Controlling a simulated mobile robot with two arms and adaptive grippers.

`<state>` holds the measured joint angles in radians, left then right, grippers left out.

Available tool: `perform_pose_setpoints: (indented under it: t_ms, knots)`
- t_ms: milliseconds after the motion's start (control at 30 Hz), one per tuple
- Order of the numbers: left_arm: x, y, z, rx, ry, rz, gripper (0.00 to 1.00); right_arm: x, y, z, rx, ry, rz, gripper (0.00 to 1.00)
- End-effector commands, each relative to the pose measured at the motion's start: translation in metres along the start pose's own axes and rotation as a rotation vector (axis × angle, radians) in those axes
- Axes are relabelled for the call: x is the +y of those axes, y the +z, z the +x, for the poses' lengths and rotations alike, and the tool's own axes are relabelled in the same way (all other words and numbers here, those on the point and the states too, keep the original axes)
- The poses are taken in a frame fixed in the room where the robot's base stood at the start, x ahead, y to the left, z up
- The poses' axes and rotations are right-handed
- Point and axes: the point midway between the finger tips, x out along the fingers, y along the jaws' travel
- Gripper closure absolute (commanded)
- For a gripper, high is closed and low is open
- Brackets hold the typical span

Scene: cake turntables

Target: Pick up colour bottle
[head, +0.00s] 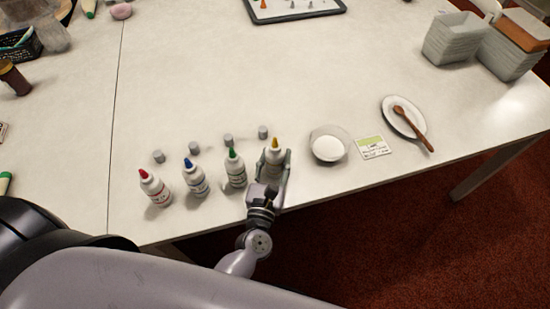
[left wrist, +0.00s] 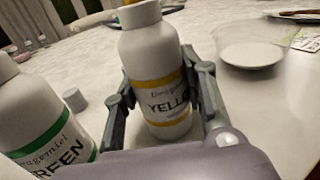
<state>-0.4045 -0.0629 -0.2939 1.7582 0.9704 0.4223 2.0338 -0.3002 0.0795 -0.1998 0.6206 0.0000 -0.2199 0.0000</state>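The yellow-tipped colour bottle (head: 273,152) stands upright near the table's front edge, white with yellow bands in the left wrist view (left wrist: 160,85). My left gripper (head: 275,162) has one finger on each side of it; whether the fingers press on it cannot be told. Its fingers also flank the bottle in the left wrist view (left wrist: 162,92). The green-tipped bottle (head: 235,169) stands just left of it, and is near the left finger in the left wrist view (left wrist: 40,120). Blue-tipped (head: 195,178) and red-tipped (head: 155,188) bottles stand farther left. My right gripper is not in view.
Several small grey caps (head: 228,140) lie behind the bottles. A bowl of white contents (head: 328,146), a label card (head: 372,147) and a plate (head: 396,121) with a wooden spoon (head: 412,128) are to the right. The table's middle (head: 240,80) is clear.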

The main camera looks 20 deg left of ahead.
Motion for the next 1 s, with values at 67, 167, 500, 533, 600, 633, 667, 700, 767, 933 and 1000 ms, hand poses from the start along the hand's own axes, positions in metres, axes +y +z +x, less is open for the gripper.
perform_pose_setpoints:
  t_ms: [67,167,500,533,600,633,667,700,767,933,1000]
  knots:
    - [0.0,0.0,0.0,0.0,0.0,0.0,0.69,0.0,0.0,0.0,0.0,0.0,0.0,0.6]
    - [0.0,0.001,0.0,-0.001,0.0,0.0,0.74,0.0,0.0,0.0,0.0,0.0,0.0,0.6]
    - [0.0,0.005,0.0,-0.001,0.0,0.0,0.74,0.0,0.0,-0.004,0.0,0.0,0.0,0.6]
    - [0.0,0.007,0.0,-0.001,0.0,0.0,0.74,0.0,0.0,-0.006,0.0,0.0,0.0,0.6]
    - [0.0,0.013,0.0,-0.001,0.0,0.0,0.74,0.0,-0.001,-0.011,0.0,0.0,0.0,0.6]
    - [0.0,0.015,0.0,-0.001,0.0,0.0,0.74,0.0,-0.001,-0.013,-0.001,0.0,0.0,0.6]
    - [0.0,0.019,0.0,-0.001,0.0,-0.001,0.74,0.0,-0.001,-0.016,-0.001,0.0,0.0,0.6]
    - [0.0,0.024,0.0,-0.001,0.0,-0.001,0.74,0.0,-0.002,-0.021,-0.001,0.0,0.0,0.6]
    - [0.0,0.034,0.0,-0.001,0.0,-0.001,0.74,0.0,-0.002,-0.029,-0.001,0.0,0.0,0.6]
    - [0.0,0.069,0.0,-0.001,0.0,-0.002,0.74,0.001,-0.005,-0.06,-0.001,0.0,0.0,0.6]
    - [0.0,0.085,0.0,-0.001,0.001,-0.001,0.74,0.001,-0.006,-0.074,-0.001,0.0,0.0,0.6]
